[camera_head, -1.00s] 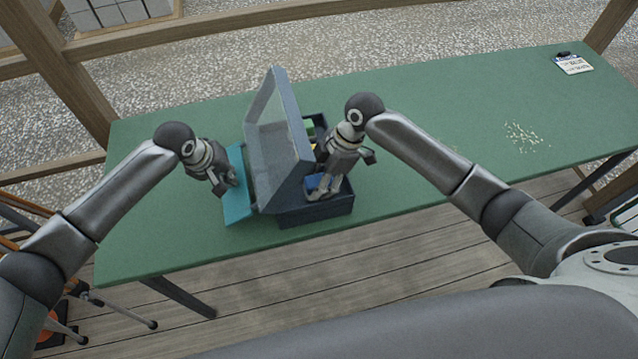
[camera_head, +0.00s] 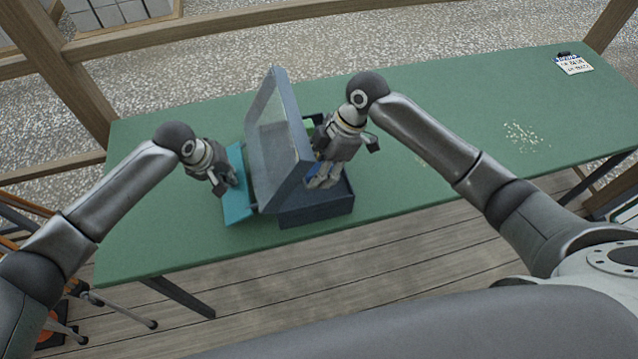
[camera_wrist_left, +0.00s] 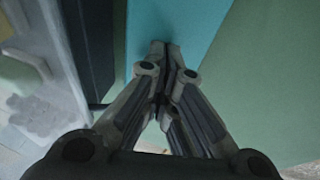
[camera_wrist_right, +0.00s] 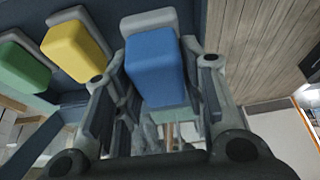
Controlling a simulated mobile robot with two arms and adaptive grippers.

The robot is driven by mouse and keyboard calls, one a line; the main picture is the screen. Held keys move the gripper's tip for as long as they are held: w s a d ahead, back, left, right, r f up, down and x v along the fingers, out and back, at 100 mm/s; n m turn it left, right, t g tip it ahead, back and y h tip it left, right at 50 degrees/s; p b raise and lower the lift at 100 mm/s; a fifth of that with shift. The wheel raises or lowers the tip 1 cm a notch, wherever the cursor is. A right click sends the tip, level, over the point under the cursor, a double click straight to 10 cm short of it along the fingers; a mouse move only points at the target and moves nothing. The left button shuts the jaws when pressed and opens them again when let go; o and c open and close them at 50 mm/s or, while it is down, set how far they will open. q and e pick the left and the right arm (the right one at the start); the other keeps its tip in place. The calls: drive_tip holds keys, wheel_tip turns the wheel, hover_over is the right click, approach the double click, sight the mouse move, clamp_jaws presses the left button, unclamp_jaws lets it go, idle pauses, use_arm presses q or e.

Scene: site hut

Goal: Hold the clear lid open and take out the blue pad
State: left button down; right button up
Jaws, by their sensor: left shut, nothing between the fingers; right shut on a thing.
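The clear lid (camera_head: 272,135), a see-through panel in a dark grey frame, stands raised at the left of the dark box (camera_head: 318,212). My left gripper (camera_head: 232,187) is shut and empty on the lid's outer left side. In the left wrist view the lid's dark frame (camera_wrist_left: 92,45) is left of the fingers, with a gap at the tips. My right gripper (camera_head: 322,182) is over the box, shut on the blue pad (camera_wrist_right: 157,62). The right wrist view shows the pad between its fingers. In the head view the gripper and lid hide most of the pad.
A yellow pad (camera_wrist_right: 77,50) and a green pad (camera_wrist_right: 22,68) are in the box beside the blue one. A teal flat piece (camera_head: 238,208) lies under my left gripper.

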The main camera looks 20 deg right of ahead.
drive_tip(key=shift+r, duration=2.25)
drive_tip(key=s+d, duration=1.2)
drive_tip(key=s, duration=0.2)
use_arm(q)
drive_tip(key=shift+r, duration=0.1)
use_arm(e)
drive_tip(key=shift+r, duration=0.1)
